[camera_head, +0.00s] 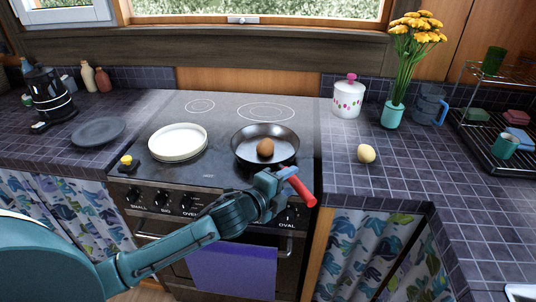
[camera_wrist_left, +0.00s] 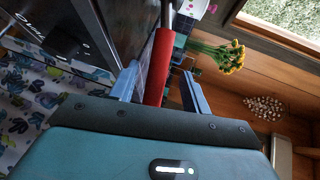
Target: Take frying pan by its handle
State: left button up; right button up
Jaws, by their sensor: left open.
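A dark frying pan (camera_head: 265,139) rests on the right front of the stove, with a brown round item (camera_head: 265,148) in it. Its red handle (camera_head: 300,188) points toward me, past the stove's front edge. My left gripper (camera_head: 277,176) is at the handle. In the left wrist view, the open fingers of the gripper (camera_wrist_left: 160,88) stand on either side of the red handle (camera_wrist_left: 158,68), with a gap visible on the right side. The left finger looks close to the handle; I cannot tell if it touches. My right gripper is not in view.
A white plate (camera_head: 178,142) sits on the stove left of the pan. A yellowish round item (camera_head: 366,153) lies on the right counter (camera_head: 400,190), near a white canister (camera_head: 348,100) and a vase with yellow flowers (camera_head: 393,115). A grey plate (camera_head: 99,131) lies on the left counter.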

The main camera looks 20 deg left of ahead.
pick_arm(q)
jog(key=shift+x, duration=2.3)
jog(key=shift+s+d+f, duration=0.15)
jog(key=shift+d, duration=0.05)
jog(key=shift+c, duration=0.6)
grip_shut()
